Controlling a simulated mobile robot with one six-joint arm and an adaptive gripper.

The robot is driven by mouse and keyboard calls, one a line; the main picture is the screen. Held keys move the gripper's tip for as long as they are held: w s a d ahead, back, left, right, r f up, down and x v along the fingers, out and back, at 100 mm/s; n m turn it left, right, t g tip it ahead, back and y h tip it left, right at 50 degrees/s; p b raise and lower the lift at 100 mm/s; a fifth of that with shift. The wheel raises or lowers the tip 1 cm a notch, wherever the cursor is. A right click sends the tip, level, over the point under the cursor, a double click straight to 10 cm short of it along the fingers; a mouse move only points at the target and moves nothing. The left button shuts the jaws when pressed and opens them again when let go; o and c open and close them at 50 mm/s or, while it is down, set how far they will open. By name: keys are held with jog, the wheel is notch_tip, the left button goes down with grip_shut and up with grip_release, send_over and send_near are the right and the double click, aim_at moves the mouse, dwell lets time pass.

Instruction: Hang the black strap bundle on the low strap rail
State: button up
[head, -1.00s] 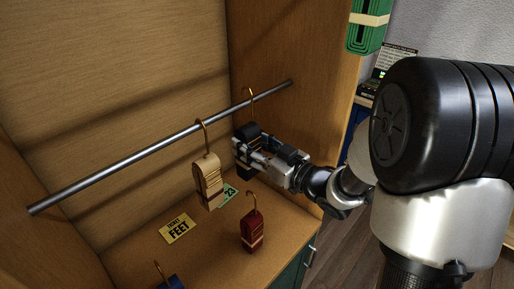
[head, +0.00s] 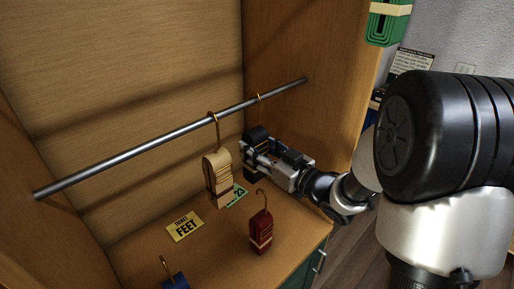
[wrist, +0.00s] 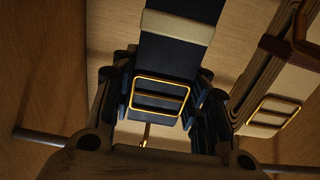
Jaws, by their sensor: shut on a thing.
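The black strap bundle (head: 256,136) is upright under the right part of the low strap rail (head: 130,153). My gripper (head: 262,152) is shut on its sides. The bundle's brass hook (head: 258,97) is at the rail, with its top just above it; whether it bears the bundle's weight I cannot tell. In the wrist view the black bundle (wrist: 178,58) is between the two fingers, with a gold buckle and a pale band. The rail (wrist: 40,137) shows at both sides there, its middle hidden behind my gripper.
A tan bundle (head: 217,175) hangs on the rail just left of the black one. A red bundle (head: 261,232) with a raised hook stands on the cabinet floor, and a blue one (head: 175,281) is nearer. Ticket cards lie on the floor. A green bundle (head: 388,22) is at upper right.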

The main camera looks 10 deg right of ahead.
jog(key=o, duration=1.3)
jog(key=shift+s, duration=0.1)
jog(key=v, duration=1.2)
jog(key=w+d+r+m+g+h, duration=0.1)
jog(key=d+m+g+h, duration=0.15)
jog(key=d+h, duration=0.65)
jog(key=s+a+f+m+g, duration=0.1)
jog(key=s+a+g, duration=0.1)
jog(key=s+a, duration=0.2)
jog(key=s+a+f+m+g, duration=0.1)
jog(key=s+a+m+g, duration=0.1)
jog(key=s, duration=0.9)
jog(key=s+a+f+m+g+h, duration=0.1)
jog(key=s+a+g, duration=0.3)
jog(key=s, duration=0.4)
jog(key=shift+a+f, duration=0.25)
jog(key=shift+a, duration=0.6)
jog(key=shift+w, duration=0.1)
